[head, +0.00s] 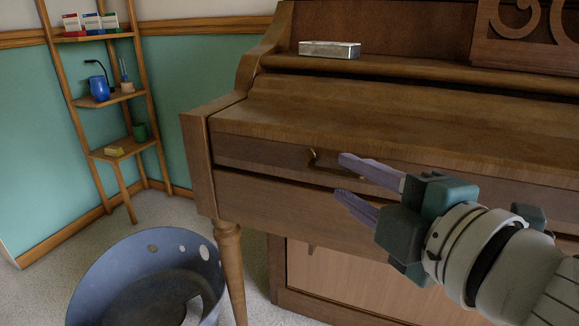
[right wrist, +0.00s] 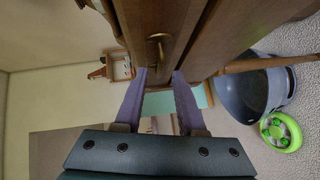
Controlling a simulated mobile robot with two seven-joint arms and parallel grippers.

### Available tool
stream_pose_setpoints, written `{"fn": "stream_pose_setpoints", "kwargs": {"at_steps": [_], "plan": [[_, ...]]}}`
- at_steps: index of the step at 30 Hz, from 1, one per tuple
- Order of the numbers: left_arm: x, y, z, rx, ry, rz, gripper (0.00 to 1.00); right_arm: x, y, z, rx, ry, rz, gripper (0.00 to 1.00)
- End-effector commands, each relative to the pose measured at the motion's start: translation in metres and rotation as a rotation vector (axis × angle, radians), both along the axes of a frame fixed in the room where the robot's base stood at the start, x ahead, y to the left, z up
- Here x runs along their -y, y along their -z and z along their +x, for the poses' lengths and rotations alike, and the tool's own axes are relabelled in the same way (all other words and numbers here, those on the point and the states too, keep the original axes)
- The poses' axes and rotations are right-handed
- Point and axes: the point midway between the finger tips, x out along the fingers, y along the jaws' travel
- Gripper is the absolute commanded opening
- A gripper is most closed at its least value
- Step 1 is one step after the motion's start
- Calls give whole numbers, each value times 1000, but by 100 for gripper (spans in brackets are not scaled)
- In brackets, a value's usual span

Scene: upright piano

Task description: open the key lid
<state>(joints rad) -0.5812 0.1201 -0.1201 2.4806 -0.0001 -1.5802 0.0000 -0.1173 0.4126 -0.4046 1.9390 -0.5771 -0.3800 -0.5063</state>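The wooden key lid (head: 370,125) of the upright piano is down over the keys. A small brass handle (head: 313,158) sits on its front face; it also shows in the right wrist view (right wrist: 157,48), just beyond the fingertips. My right gripper (head: 340,175) is open and empty, its two purple fingers spread one above the other in the head view. The fingertips are just right of the handle, and the handle is not between them. In the right wrist view my right gripper (right wrist: 160,75) has a clear gap between its fingers. My left gripper is not in view.
A silver box (head: 330,49) lies on the piano ledge above the lid. A blue bin (head: 110,275) stands on the floor by the piano's front leg (head: 230,265). A wooden shelf (head: 117,97) with small items stands at the left wall. A green round object (right wrist: 281,132) lies near the bin.

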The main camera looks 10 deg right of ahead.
Motion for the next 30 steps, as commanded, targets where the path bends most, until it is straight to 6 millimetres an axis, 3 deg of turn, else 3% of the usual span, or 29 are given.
{"fn": "stream_pose_setpoints", "kwargs": {"at_steps": [6,17,27,30], "plan": [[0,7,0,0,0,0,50,-5,4,22,2,0,0,39],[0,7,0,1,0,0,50,-5,4,26,0,0,1,39],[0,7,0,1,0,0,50,-5,4,25,0,0,1,1],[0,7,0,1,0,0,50,-5,4,25,0,0,1,0]]}}
